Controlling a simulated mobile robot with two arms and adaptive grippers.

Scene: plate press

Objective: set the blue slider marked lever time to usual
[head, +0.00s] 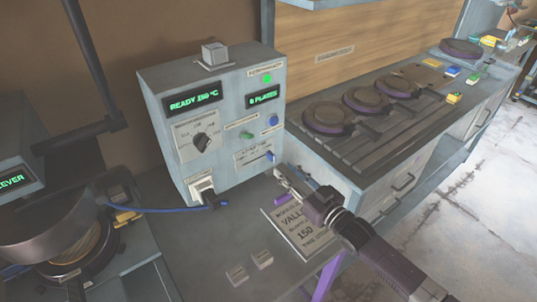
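The grey control box (217,130) stands on the bench in the middle of the head view. The blue slider (270,156) is on the lower right of its front, at the right end of a labelled slot plate (250,156). The marks on that plate are too small to read. My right gripper (281,173) is just below and right of the slider, and its tips look apart from it. Its fingers lie close together and look shut, with nothing seen between them. My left gripper is not in view.
Above the slider are a blue button (273,120), a green knob (247,135) and a large dial (202,141). A printed card (297,232) lies under my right gripper. A press (70,225) stands at the left. Several round plates (328,117) sit on the right bench.

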